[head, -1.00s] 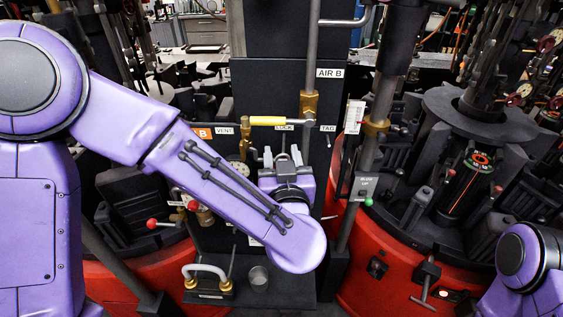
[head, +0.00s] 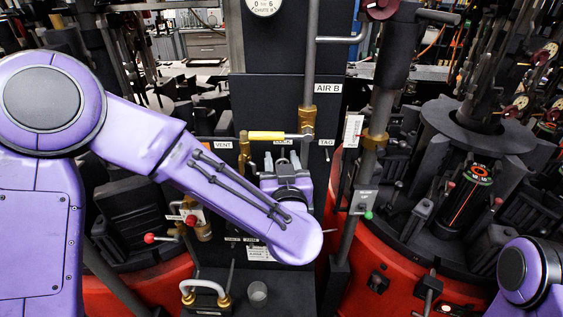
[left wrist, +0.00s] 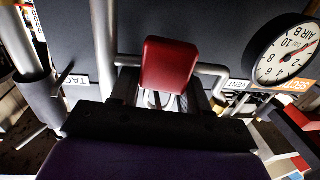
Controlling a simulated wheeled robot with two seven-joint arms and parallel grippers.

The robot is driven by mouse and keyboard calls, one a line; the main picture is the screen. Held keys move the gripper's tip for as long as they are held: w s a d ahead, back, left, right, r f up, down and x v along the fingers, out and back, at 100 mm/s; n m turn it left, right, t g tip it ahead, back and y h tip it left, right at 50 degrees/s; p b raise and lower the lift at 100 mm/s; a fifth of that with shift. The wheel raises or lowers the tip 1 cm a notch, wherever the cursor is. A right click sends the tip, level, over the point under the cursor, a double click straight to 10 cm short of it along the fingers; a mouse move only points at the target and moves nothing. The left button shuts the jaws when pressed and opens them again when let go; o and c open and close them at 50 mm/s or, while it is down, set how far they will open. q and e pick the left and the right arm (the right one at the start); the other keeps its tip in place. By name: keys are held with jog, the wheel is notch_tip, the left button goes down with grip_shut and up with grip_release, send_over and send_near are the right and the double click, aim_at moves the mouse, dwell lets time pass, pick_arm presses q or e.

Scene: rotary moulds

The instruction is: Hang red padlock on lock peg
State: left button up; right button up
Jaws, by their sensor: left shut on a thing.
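The red padlock (left wrist: 168,64) shows in the left wrist view, between the fingers of my left gripper, with part of its grey shackle visible below the red body. In the head view the left gripper (head: 282,161) is in front of the dark panel, just below the LOCK label (head: 283,142); no red of the padlock shows there. The lock peg cannot be made out; the gripper and padlock cover that area. I cannot tell whether the shackle touches it. My right gripper is out of view.
A yellow-handled valve (head: 266,135) sits just above the gripper. The TAG label (head: 327,142) and VENT label (head: 223,145) flank the spot. A vertical pipe (head: 309,80) runs close on the right. A round gauge (left wrist: 284,50) shows in the left wrist view.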

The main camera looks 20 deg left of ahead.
pick_arm(q)
jog(key=o, duration=1.1)
jog(key=shift+c, duration=0.2)
jog(key=shift+o, duration=0.9)
jog(key=shift+s+a, duration=0.15)
jog(key=shift+a, duration=0.15)
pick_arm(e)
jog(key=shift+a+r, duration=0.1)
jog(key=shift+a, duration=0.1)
pick_arm(q)
jog(key=shift+d, duration=0.2)
jog(key=shift+a, duration=0.1)
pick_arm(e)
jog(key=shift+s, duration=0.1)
